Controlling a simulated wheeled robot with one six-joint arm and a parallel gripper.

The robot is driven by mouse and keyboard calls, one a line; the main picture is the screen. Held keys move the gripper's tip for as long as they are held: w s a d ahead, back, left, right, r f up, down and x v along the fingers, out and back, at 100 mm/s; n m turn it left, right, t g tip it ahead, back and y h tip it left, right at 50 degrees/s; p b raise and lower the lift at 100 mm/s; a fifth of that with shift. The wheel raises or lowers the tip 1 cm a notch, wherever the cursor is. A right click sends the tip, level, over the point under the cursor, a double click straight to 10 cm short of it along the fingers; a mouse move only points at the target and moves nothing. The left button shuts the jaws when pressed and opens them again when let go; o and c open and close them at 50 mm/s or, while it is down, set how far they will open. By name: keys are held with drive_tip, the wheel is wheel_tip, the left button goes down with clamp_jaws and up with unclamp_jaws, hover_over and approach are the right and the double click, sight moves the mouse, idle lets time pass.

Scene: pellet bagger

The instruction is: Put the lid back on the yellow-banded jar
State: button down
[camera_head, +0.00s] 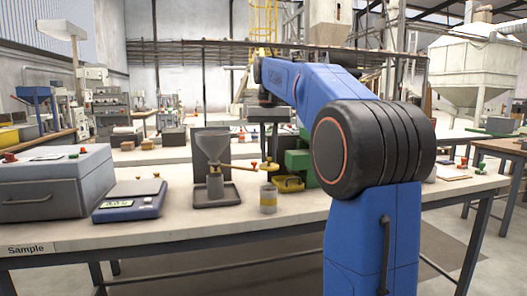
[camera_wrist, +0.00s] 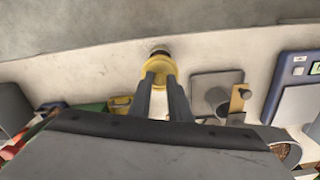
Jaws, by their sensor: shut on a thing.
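The yellow-banded jar (camera_head: 268,199) stands upright near the front edge of the bench, right of the funnel stand. In the wrist view its dark top (camera_wrist: 159,49) shows just beyond my fingertips. My gripper (camera_wrist: 160,80) is shut on the yellow lid (camera_wrist: 159,66). In the head view the lid (camera_head: 270,167) is held above the jar, with a visible gap between them. The lid partly covers the jar in the wrist view. My arm hides part of the bench to the right.
The funnel stand (camera_head: 214,172) is close on the left, its knob near the lid. A yellow tray (camera_head: 288,184) and green block (camera_head: 298,162) stand behind and right of the jar. A blue scale (camera_head: 129,203) and grey case (camera_head: 54,184) are farther left.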

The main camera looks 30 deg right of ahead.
sight(269, 165)
drive_tip(key=shift+f, duration=3.15)
drive_tip(key=shift+f, duration=0.15)
drive_tip(key=c, duration=1.1)
unclamp_jaws()
drive_tip(key=shift+r, duration=3.5)
